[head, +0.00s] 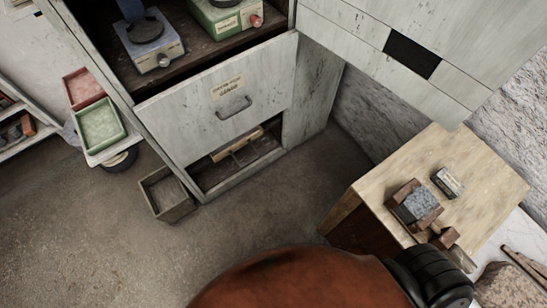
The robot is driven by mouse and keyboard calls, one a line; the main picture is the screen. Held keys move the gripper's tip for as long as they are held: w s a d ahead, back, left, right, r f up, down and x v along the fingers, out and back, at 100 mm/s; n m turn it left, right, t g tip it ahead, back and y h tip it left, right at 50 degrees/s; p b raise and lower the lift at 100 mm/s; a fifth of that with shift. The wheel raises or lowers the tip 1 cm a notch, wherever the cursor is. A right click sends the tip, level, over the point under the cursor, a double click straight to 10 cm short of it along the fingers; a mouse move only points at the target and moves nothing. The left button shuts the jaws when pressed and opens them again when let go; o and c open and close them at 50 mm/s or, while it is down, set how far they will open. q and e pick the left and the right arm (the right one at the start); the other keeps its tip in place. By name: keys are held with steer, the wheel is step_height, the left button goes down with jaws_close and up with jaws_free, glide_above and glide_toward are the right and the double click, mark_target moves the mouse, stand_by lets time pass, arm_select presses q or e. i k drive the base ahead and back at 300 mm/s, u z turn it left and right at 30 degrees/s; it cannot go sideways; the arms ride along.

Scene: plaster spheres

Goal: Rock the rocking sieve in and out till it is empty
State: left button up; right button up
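No sieve can be made out for certain. A pale wooden piece with a bar (238,150) sits inside the low opening of the grey cabinet (190,125); it may be the rocking sieve, but its mesh and any contents cannot be seen. An open grey-brown box (168,197) stands on the floor in front of the cabinet's left corner and looks empty. Neither of my grippers is recognisable. A large rust-brown rounded shape and a black ribbed part at the bottom edge hide the floor there; they may be mine.
The cabinet's shelf holds a blue-grey device (151,50) and a green one (222,16). Red (83,87) and green (100,125) trays stand at left. A wooden table (485,185) at right bears a brown block with a grey top (417,202).

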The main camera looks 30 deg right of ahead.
mark_target(228, 148)
steer(key=z, duration=1.8)
steer(key=k, duration=1.1)
steer(key=u, duration=1.35)
steer(key=i, duration=0.5)
steer(key=u, duration=0.1)
